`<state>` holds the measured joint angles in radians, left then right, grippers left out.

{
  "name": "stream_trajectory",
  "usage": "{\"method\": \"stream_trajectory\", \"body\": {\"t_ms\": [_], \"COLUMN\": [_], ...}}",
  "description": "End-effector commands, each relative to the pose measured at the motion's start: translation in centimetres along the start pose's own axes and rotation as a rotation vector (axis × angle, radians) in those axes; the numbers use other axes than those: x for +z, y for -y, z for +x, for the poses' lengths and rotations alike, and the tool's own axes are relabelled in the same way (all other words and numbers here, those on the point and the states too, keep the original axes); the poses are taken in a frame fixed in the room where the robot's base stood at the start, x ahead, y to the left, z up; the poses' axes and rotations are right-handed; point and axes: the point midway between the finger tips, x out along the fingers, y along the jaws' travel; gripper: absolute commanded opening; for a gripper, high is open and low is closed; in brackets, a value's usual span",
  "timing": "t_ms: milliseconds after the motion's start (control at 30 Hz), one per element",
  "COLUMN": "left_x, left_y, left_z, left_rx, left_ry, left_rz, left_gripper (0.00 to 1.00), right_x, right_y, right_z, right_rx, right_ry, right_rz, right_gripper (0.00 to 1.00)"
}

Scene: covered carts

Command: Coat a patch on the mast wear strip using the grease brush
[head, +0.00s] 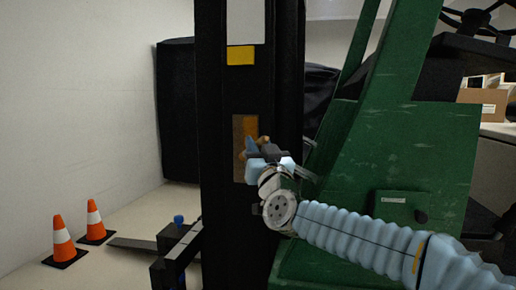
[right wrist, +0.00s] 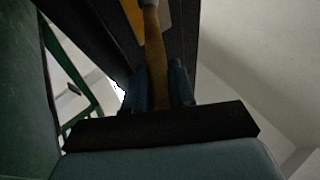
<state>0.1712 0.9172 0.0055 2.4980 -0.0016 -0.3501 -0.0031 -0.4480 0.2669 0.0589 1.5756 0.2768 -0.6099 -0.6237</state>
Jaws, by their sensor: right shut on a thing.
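The mast wear strip (head: 239,128) is a narrow brown, partly orange upright panel on the black mast (head: 218,150). My right gripper (head: 257,147) is in front of the strip and covers part of it. In the right wrist view its two blue fingers (right wrist: 160,88) are shut on the brown handle of the grease brush (right wrist: 154,55). The handle runs up the picture toward an orange area of the strip (right wrist: 133,14). A pale grey part of the brush shows at the top edge; its bristles are out of frame. I cannot tell if they touch the strip. My left gripper is not in view.
The green truck body (head: 415,150) stands close on the right. A fork (head: 145,245) juts left near the floor. Two orange cones (head: 63,240) (head: 94,220) stand by the left wall. A black covered cart (head: 177,110) is behind the mast. A cardboard box (head: 482,106) is far right.

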Motion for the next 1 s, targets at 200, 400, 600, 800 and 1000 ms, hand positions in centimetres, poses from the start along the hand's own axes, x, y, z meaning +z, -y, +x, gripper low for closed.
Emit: {"method": "stream_trajectory", "body": {"t_ms": [200, 400, 600, 800, 1000], "left_x": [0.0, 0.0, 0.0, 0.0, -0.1], "left_y": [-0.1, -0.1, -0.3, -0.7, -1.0], "left_z": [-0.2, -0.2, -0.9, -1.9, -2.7], "left_rx": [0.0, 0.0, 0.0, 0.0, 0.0], "left_ry": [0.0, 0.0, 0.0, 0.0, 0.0], "left_rz": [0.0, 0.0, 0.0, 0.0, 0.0], "left_gripper": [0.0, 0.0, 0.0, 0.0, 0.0], "right_x": [-0.2, -0.3, -1.0, -2.1, -3.1], "right_y": [0.0, -0.1, 0.0, 0.0, 0.0], "right_z": [0.1, 0.1, 0.5, 1.0, 1.4], "right_rx": [0.001, 0.001, 0.001, 0.001, 0.002], "right_ry": [-0.001, -0.001, -0.001, -0.001, -0.001], "right_rz": [-0.001, -0.001, -0.001, -0.001, -0.001], "right_gripper": [0.0, 0.0, 0.0, 0.0, 0.0]}}
